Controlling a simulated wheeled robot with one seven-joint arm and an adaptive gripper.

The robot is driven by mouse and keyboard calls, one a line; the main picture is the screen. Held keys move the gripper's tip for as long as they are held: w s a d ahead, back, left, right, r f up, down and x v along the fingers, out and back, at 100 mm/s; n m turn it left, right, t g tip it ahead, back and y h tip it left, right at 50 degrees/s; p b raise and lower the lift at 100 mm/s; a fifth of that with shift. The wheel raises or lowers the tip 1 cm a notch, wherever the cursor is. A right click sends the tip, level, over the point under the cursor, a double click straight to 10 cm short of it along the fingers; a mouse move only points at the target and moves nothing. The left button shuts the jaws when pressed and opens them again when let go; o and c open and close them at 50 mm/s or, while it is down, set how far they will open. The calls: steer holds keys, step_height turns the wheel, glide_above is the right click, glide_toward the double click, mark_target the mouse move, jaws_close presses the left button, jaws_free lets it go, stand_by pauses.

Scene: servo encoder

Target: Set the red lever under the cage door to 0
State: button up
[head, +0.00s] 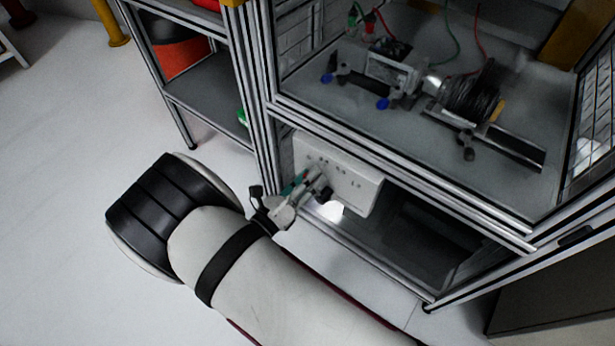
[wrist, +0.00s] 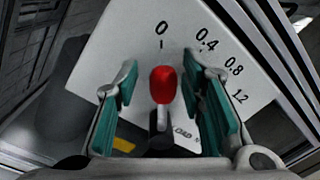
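My gripper (wrist: 165,95) is open, with one teal-padded finger on each side of the knob and a gap on both sides. In the head view my gripper (head: 306,188) is at the white panel box (head: 350,178) under the cage; the lever is hidden or too small to tell there.
The metal-framed cage (head: 400,165) holds a motor rig with a black coil (head: 472,95) above the panel. A shelf unit (head: 210,100) with a red bin (head: 182,58) stands to the left. The floor at the left (head: 60,150) is clear.

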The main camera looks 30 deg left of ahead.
step_height(320, 180, up, 10)
stand_by(0.8)
stand_by(0.4)
